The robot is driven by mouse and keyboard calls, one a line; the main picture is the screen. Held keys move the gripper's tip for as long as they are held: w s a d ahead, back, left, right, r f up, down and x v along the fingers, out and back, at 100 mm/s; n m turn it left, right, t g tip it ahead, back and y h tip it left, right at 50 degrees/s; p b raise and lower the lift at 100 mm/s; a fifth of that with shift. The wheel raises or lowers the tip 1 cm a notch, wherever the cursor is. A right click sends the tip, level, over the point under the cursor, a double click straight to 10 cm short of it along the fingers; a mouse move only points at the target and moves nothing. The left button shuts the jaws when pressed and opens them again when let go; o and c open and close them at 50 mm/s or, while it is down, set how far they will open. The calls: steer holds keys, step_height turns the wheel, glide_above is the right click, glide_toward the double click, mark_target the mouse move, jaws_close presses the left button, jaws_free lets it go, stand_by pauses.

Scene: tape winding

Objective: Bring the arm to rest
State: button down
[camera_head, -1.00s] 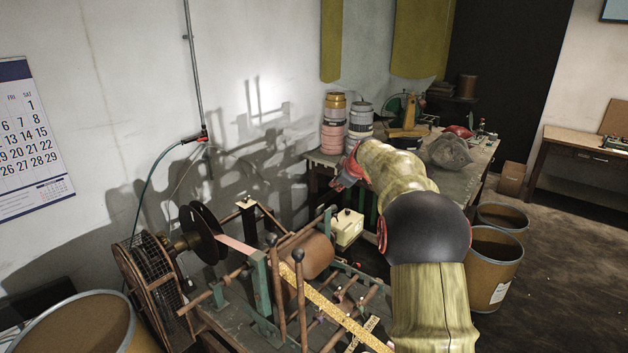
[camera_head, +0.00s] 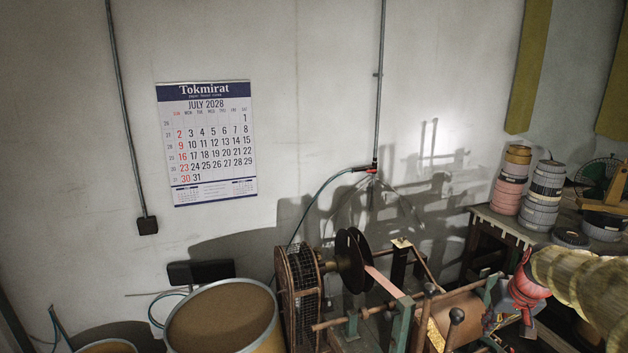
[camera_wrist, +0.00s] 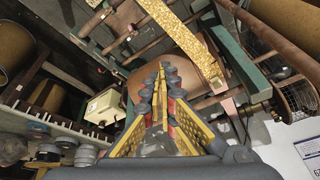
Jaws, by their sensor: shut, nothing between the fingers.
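My arm reaches in from the lower right of the head view, mostly cut off by the frame edge. My gripper shows in the wrist view (camera_wrist: 163,68), its yellow and dark fingers together at the tips with nothing between them. Behind the fingers in that view is the machine's brown roller (camera_wrist: 125,75). In the head view the winding machine has a dark reel (camera_head: 353,260) with a pink tape strip (camera_head: 384,281) running from it. My gripper looks to be near the machine's right side; contact cannot be judged.
A large drum (camera_head: 222,312) stands left of the machine. A wire-guarded wheel (camera_head: 300,295) sits at the machine's left end. A table (camera_head: 480,232) with stacked tape rolls (camera_head: 511,180) is at the right. A calendar (camera_head: 207,143) and a hose hang on the wall.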

steer(key=s+a+n+t+b, duration=0.1)
steer(key=s+a+b, duration=0.4)
steer(key=s+a, duration=1.9)
steer(key=s+n, duration=0.1)
steer(key=s, duration=0.3)
steer(key=shift+f+n, duration=0.2)
steer(key=shift+n, duration=0.1)
